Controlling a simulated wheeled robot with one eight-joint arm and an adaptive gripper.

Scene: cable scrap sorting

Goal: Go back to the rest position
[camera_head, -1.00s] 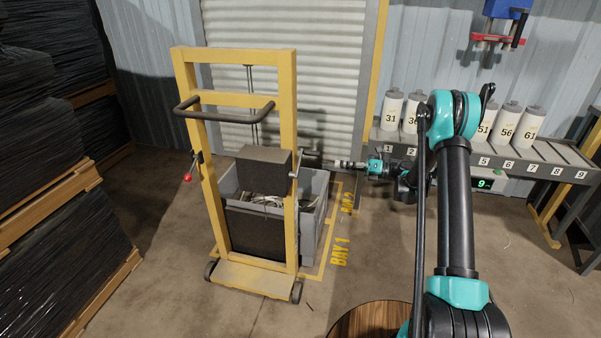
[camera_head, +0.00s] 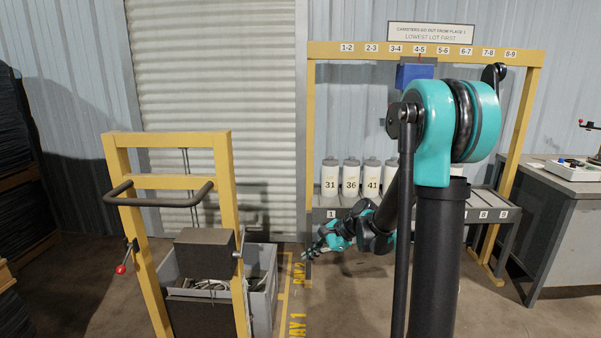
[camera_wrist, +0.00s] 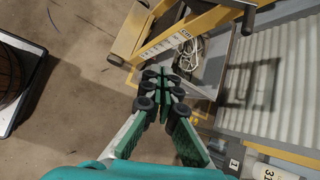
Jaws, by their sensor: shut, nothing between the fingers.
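My gripper (camera_head: 306,256) is small in the head view, low and in front of the canister shelf's left end. It points left toward the grey crate and is apart from it. In the wrist view my gripper (camera_wrist: 165,77) shows dark pads and green fingers brought together, with nothing between them. My teal and black arm fills the right middle of the head view and hides part of the shelf.
A yellow lift frame (camera_head: 167,139) stands at left with a grey crate (camera_head: 262,304) holding cable scrap. Canisters (camera_head: 351,180) line the shelf (camera_head: 322,202). A grey workbench (camera_head: 560,215) stands at right. Floor between crate and shelf is open.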

